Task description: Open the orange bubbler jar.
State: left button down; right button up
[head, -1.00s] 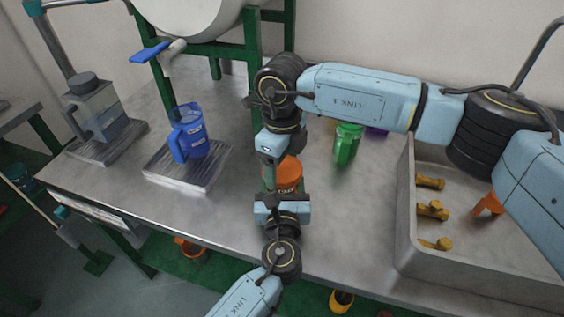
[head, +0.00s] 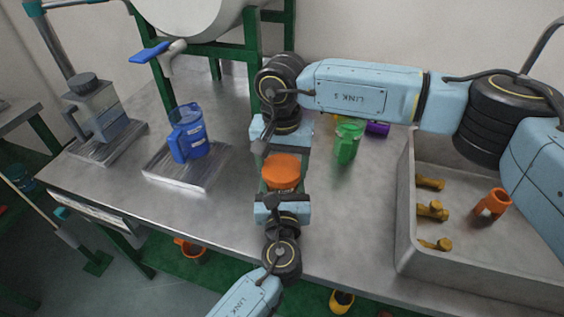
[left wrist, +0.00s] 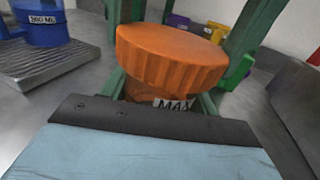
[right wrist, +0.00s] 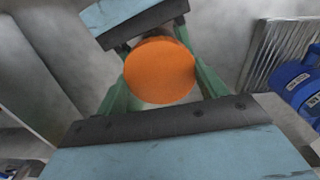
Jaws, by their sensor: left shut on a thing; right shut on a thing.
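The orange bubbler jar has a ribbed orange lid (head: 282,171), which shows above its body. In the left wrist view, the jar body (left wrist: 137,92) with a MAX label shows just below the lid. My left gripper (head: 282,188) comes from the front and is shut on the jar body, its green fingers on either side. My right gripper (head: 281,155) comes from the back and above. It is shut on the lid, which sits between its green fingers in the right wrist view (right wrist: 160,72). The lid still covers the jar's mouth; most of the body is hidden.
A blue jug (head: 187,135) stands on a metal plate at the left, with a clear jug (head: 95,105) farther left. A green jar (head: 347,143) and a purple one (head: 377,128) are behind to the right. A grey bin (head: 408,215) holds yellow pieces and an orange piece.

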aim_at(282, 167)
jog(key=n, duration=0.5)
jog(key=shift+n, duration=0.4)
jog(key=n, duration=0.6)
jog(key=shift+r, duration=0.25)
jog(key=shift+r, duration=0.9)
jog(key=shift+r, duration=2)
pick_arm(q)
jog(key=shift+c, duration=1.6)
grip_release()
